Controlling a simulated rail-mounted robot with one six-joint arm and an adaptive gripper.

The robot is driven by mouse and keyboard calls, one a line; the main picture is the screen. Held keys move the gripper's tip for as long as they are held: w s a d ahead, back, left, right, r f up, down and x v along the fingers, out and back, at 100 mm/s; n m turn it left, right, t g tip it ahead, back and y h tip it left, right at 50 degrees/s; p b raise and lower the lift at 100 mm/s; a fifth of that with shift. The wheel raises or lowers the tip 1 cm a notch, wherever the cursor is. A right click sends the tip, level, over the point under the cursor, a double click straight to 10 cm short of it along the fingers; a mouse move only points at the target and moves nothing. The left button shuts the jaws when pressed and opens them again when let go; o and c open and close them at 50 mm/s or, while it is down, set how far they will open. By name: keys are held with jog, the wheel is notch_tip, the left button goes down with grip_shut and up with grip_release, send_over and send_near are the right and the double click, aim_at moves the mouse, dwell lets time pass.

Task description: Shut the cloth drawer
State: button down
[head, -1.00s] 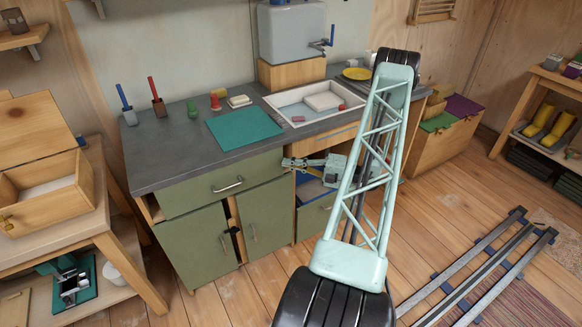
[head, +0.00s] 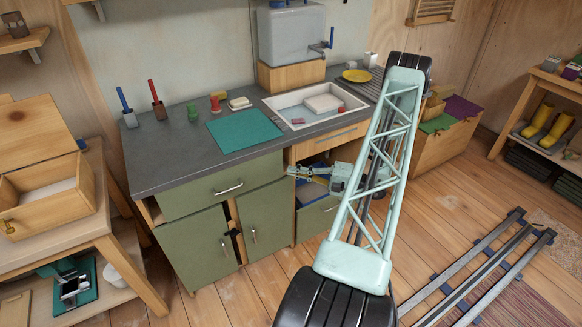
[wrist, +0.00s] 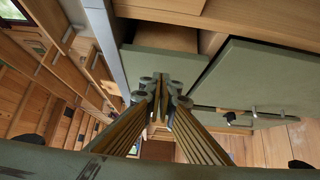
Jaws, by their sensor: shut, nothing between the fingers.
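A green drawer front (head: 222,184) with a bar handle is under the left of the counter. Its front stands slightly proud of the cabinet side. To its right, under the sink, a lower green-fronted drawer (head: 314,218) stands out, with blue showing inside. No label shows which holds cloth. My gripper (head: 290,170) is shut and empty by the right end of the upper green drawer, above the lower one. In the wrist view my gripper (wrist: 160,92) has its fingertips together before a green panel (wrist: 150,70); contact cannot be told. My arm hides part of the lower drawer.
Green cupboard doors (head: 265,215) are below the upper drawer. The grey counter (head: 175,155) holds a teal mat (head: 243,133) and a sink (head: 292,98). A wooden table (head: 75,220) stands at left. Floor rails (head: 480,265) lie at right.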

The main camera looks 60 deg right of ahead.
jog(key=p+v, duration=0.1)
jog(key=v, duration=0.8)
jog(key=shift+s, duration=0.4)
jog(key=shift+d, duration=0.15)
dwell(0.3)
